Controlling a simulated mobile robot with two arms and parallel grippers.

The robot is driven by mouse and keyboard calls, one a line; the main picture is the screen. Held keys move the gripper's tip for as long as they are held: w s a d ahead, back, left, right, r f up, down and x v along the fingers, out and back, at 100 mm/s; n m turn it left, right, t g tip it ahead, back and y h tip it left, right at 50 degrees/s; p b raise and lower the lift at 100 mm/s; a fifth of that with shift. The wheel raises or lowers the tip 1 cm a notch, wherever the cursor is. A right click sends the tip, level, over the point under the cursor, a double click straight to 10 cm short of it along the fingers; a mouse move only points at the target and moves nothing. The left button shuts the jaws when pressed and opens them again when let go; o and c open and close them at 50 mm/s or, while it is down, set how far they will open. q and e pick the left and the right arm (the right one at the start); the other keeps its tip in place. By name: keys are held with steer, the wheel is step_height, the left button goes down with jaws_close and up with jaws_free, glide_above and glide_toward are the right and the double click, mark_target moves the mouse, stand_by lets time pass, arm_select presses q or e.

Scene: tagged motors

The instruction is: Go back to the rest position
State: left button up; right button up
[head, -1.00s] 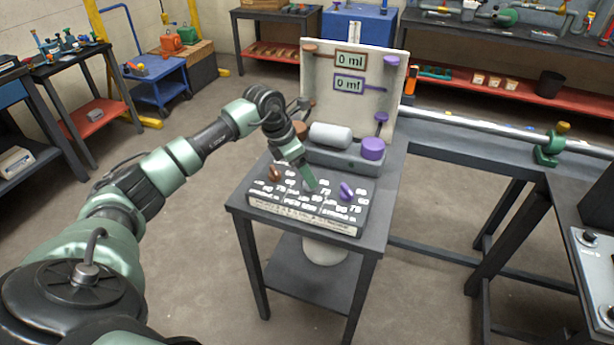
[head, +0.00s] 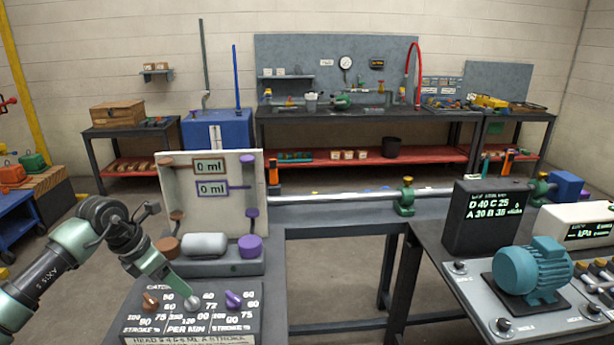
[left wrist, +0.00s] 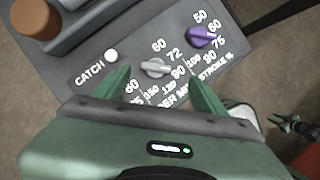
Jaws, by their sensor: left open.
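My left gripper (head: 181,291) reaches down over the dial panel (head: 147,330) on the stand in the head view. It is open. In the left wrist view its two fingers (left wrist: 163,88) stand apart, with the small grey knob (left wrist: 155,67) showing between and just beyond them. I cannot tell whether they touch it. The grey knob also shows at the fingertips in the head view (head: 193,303). A brown knob (head: 151,301) and a purple knob (head: 233,299) sit to either side. My right gripper does not show in the head view.
Behind the panel stands a board (head: 232,222) with two "0 ml" displays, and a grey cylinder (head: 205,245) before it. A bench at right bears a teal motor (head: 530,270) and a black display box (head: 482,217). Open floor shows between stand and bench.

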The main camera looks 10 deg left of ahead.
arm_select(q)
steer(key=d+r+t+h, duration=0.1)
steer(key=d+t+h, duration=0.2)
steer(key=d+h, duration=1.15)
steer(key=d+r+n+t+y, duration=0.3)
steer(key=d+r+n+t, duration=0.4)
steer(key=d, duration=0.6)
steer(key=s+a+f+n+y, duration=0.4)
steer(key=a+f+n+y, duration=0.35)
steer(key=n, duration=0.65)
steer(key=s+a+f+n+y, duration=0.55)
steer(key=n+y, duration=0.35)
steer(key=n, duration=0.5)
steer(key=s+d+f+n+g+h, duration=0.1)
steer(key=s+d+f+n+g, duration=0.15)
steer(key=s+f+g, duration=0.6)
steer(key=s+d+f+n+g+h, duration=0.1)
steer(key=s+f+n+g+h, duration=0.3)
steer(key=s, duration=0.9)
step_height(320, 180, down, 28)
steer(key=s+m+y, duration=0.1)
steer(key=s+y, duration=0.1)
steer(key=s+a+f, duration=0.2)
steer(key=s+f, duration=1.3)
steer(key=s, duration=0.2)
steer(key=shift+a+y, duration=0.3)
